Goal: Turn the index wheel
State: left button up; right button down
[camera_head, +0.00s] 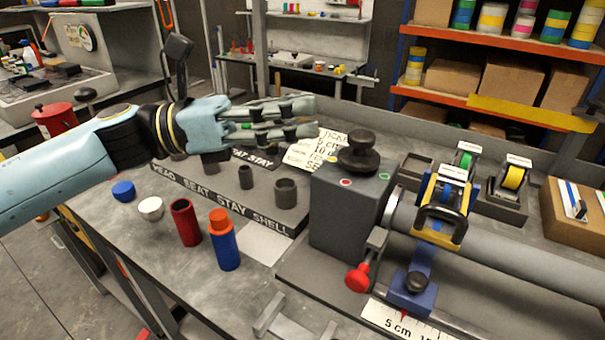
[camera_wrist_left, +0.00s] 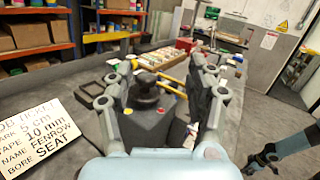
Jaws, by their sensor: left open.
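The index wheel, as it appears, is a black stepped round knob (camera_head: 358,152) on top of a dark grey box (camera_head: 345,210) with coloured dots on its top face. My left gripper (camera_head: 316,118) is open and empty, to the left of the wheel and higher in the head view, apart from it. In the left wrist view the wheel (camera_wrist_left: 146,88) shows between the open fingers (camera_wrist_left: 165,68), beyond them. My right gripper (camera_wrist_left: 263,158) shows small and dark at the lower right of the left wrist view; its jaw opening is unclear.
A printed job card (camera_head: 318,150) lies behind the grey box. A lettered block (camera_head: 225,200) with sockets stands to the left. A red cup (camera_head: 185,220) and a blue-and-orange bottle (camera_head: 224,240) stand in front.

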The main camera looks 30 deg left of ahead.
pick_arm(q)
jog(key=m+g+y+b, duration=0.1)
jog(key=m+b, duration=0.1)
send_near(364, 134)
jog(key=a, duration=0.2)
jog(key=x, duration=0.3)
jog(key=p+x, duration=0.1)
jog(key=x, duration=0.3)
jog(key=s+p+x, duration=0.1)
jog(key=x, duration=0.2)
jog(key=shift+w+d, duration=0.2)
jog(key=shift+d, duration=0.3)
jog(key=shift+w+d+f, duration=0.1)
jog(key=shift+w+d, duration=0.05)
jog(key=shift+d, duration=0.25)
pick_arm(e)
jog(key=shift+f, duration=0.75)
pick_arm(q)
grip_shut()
pick_arm(e)
jog(key=shift+d, duration=0.1)
pick_arm(q)
jog(key=shift+w+d, duration=0.1)
